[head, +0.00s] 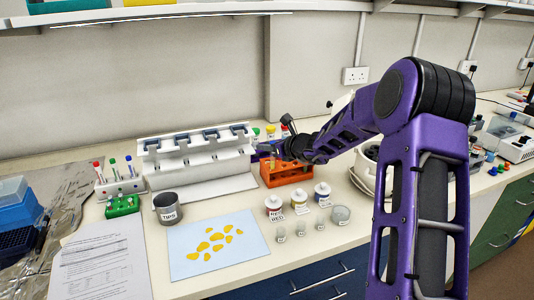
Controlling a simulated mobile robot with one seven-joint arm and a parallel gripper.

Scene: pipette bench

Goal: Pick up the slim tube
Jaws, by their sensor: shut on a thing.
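My gripper (268,149) is over the orange rack (289,181), near the middle of the bench in the head view. It points left and is shut on a slim tube (272,162), of which only a small part shows below the jaws. The tube looks upright, at the rack's left end. The view is too small to tell whether its lower end is still in the rack. The fingertips are small and partly hidden by my wrist.
A white pipette stand (200,160) is just left of the rack. Labelled bottles (299,203) and small vials stand in front. A TIPS can (167,207), a blue mat (218,245) with yellow pieces, a green rack (122,206) and a white tube rack (121,186) are further left.

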